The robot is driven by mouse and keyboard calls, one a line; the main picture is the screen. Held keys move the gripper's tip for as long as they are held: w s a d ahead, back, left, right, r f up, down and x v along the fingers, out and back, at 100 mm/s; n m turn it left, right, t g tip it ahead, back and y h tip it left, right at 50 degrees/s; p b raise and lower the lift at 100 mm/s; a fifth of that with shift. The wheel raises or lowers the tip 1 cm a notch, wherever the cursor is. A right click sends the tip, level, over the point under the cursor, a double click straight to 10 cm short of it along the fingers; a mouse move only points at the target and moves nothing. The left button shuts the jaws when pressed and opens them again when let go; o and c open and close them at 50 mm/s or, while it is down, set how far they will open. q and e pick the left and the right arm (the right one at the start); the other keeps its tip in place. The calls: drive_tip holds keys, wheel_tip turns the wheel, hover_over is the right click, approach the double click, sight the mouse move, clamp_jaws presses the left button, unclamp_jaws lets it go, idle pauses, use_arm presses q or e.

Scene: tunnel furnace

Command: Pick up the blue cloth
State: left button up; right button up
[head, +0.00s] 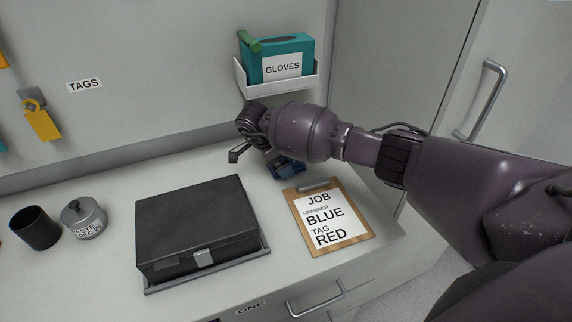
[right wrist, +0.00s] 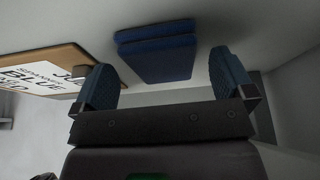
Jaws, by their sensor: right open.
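The blue cloth (right wrist: 158,58) lies folded on the pale counter in the right wrist view, ahead of my right gripper (right wrist: 164,68). That gripper is open, with its two blue-padded fingers wide apart and the cloth seen in the gap between them. Nothing is held. In the head view my right gripper (head: 258,158) hangs over the back of the counter, and the cloth (head: 288,169) shows partly behind it as a small dark blue patch. My left gripper is not in view.
A clipboard (head: 359,239) with a job sheet lies just in front of the cloth. A closed black case (head: 200,222) sits to the left. A wall holder (head: 288,88) with a glove box (head: 300,52) is above the gripper. A dark cup (head: 36,230) and lidded metal pot (head: 83,214) stand farther left.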

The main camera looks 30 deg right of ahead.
drive_tip(key=d, duration=0.5)
drive_tip(key=shift+d+p, duration=0.15)
drive_tip(key=shift+p, duration=0.15)
drive_tip(key=shift+d+f, duration=0.25)
drive_tip(key=shift+f, duration=0.3)
drive_tip(key=c, duration=0.9)
drive_tip(key=shift+s+r, duration=0.1)
